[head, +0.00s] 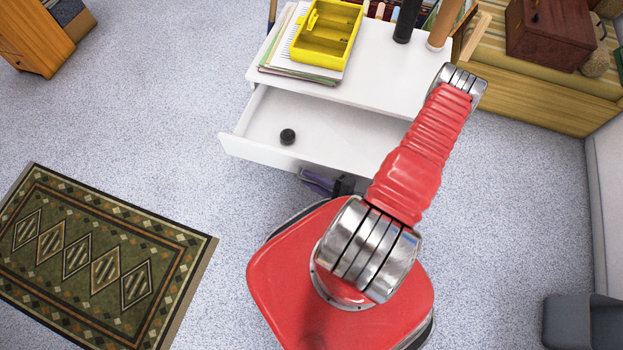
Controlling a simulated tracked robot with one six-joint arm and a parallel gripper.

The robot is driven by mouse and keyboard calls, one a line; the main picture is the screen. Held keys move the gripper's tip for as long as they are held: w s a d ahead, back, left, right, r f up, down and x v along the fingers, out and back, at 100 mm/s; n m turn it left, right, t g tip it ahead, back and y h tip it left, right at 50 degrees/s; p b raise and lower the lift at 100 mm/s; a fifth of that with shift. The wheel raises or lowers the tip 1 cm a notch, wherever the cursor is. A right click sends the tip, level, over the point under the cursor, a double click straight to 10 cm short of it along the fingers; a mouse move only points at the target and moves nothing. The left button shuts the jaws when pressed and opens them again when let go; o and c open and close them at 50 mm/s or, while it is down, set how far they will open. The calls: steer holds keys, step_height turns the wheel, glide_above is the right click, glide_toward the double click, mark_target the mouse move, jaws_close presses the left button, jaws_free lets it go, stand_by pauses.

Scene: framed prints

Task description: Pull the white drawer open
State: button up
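The white drawer (335,132) stands pulled out from the white cabinet (385,83). Its inside shows, with a small round black object (287,136) lying in it towards the left. My red arm crosses the right part of the drawer and hides that side. A dark and purplish part that appears to be my gripper (325,182) shows just below the drawer front. Its fingers are not clear, and I cannot tell if it touches the drawer or a handle. The drawer's handle is not visible.
On the cabinet lie a yellow tray (327,35) on papers, with a black cylinder (407,20) and a brown one (445,22) upright to the right. A patterned rug (95,260) lies at left. A wooden bench (545,95) stands right. Speckled floor left of the drawer is clear.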

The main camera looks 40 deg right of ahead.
steer(key=shift+r, duration=4.7)
steer(key=shift+o, duration=0.6)
